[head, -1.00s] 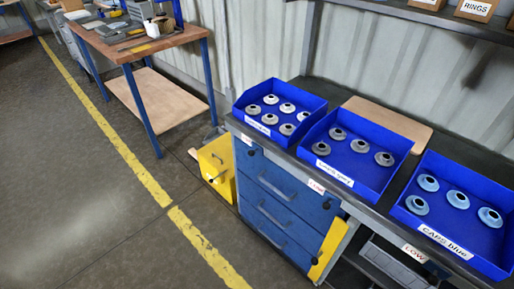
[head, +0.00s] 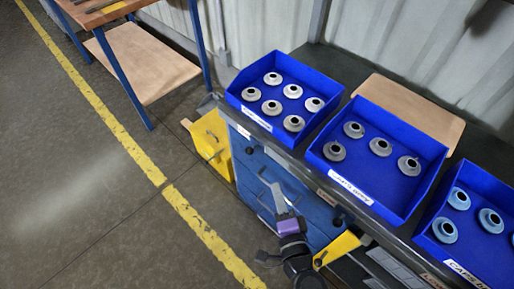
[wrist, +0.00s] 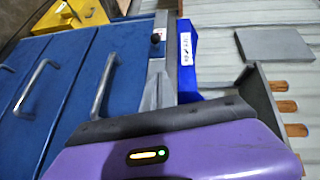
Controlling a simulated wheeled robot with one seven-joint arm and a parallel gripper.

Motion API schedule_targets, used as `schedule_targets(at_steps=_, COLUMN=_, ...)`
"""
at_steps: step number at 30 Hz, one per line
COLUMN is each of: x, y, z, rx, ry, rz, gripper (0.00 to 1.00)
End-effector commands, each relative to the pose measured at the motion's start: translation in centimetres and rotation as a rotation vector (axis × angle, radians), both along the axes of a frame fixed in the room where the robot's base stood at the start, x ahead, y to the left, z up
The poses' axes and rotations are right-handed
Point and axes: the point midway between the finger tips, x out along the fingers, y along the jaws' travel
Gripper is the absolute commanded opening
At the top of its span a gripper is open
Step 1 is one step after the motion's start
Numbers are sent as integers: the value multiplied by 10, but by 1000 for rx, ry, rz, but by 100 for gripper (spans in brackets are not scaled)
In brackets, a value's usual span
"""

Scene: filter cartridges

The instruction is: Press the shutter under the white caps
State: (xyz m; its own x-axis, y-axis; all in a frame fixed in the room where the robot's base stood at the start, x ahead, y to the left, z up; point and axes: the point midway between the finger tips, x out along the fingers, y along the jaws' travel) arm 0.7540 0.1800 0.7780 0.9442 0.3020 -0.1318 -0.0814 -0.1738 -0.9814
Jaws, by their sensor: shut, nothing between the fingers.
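The bin with the white caps (head: 293,90) is the leftmost blue bin (head: 262,118) on the bench in the head view. Its pale caps stand in two rows. A small light tag (head: 243,131) with reddish lettering sits on the bench's front edge below this bin; I cannot read it. My gripper (head: 278,191) is shut and empty, in front of the blue drawers and lower than the bench edge, right of and apart from that tag. In the wrist view its grey fingers (wrist: 155,92) point toward the drawer fronts and bench edge.
A bin of grey caps (head: 380,146) and a bin of blue caps (head: 490,217) stand farther right, with similar tags below. Blue drawers (wrist: 98,75) with bar handles fill the cabinet front. A yellow box (head: 210,140) stands on the floor left of it. The floor at left is clear.

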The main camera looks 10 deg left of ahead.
Motion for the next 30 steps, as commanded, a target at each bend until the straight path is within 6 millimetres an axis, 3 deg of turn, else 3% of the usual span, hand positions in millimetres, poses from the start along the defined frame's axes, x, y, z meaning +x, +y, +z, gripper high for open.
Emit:
schedule_targets(at_steps=17, x=6, y=2, z=-2, rx=3, ry=5, rz=0, gripper=0)
schedule_targets(at_steps=30, x=79, y=26, z=-13, rx=4, ry=4, rz=1, gripper=0)
